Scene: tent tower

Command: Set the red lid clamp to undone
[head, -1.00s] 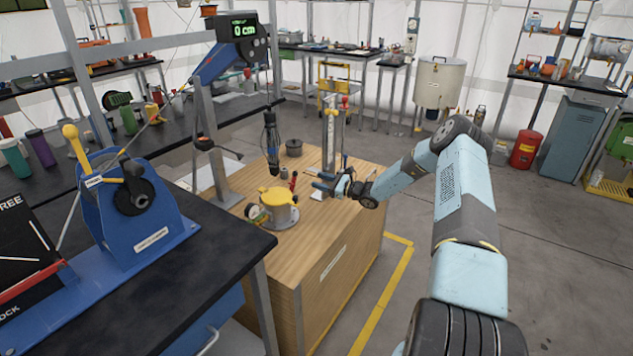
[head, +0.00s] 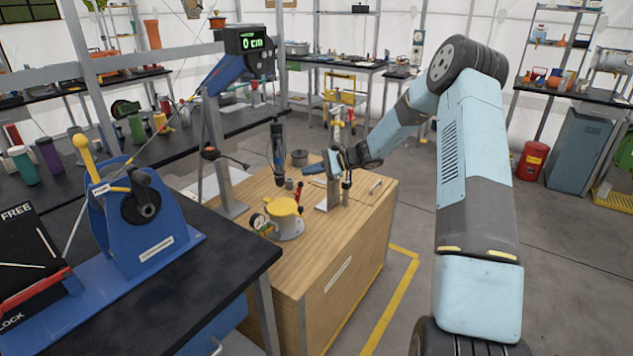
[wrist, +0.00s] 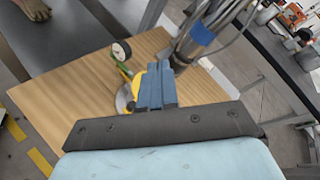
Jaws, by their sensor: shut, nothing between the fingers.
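A pot with a yellow lid (head: 283,207) stands on the wooden bench, with a dial gauge on its left side. The red lid clamp (head: 298,190) shows as a small red upright piece at the lid's back right edge. Its exact setting is too small to tell. My gripper (head: 314,168) is above and behind the pot, apart from the clamp. In the wrist view, its blue fingers (wrist: 157,85) are together and empty. They cover much of the yellow lid (wrist: 138,84) there, and I cannot make out the red clamp.
The wooden bench (head: 330,251) has free room in front of the pot. A dark hanging cylinder (head: 277,153) and a grey post (head: 214,150) stand left of my gripper. A small dark pot (head: 299,158) is behind. A blue winch (head: 140,213) sits on the black table.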

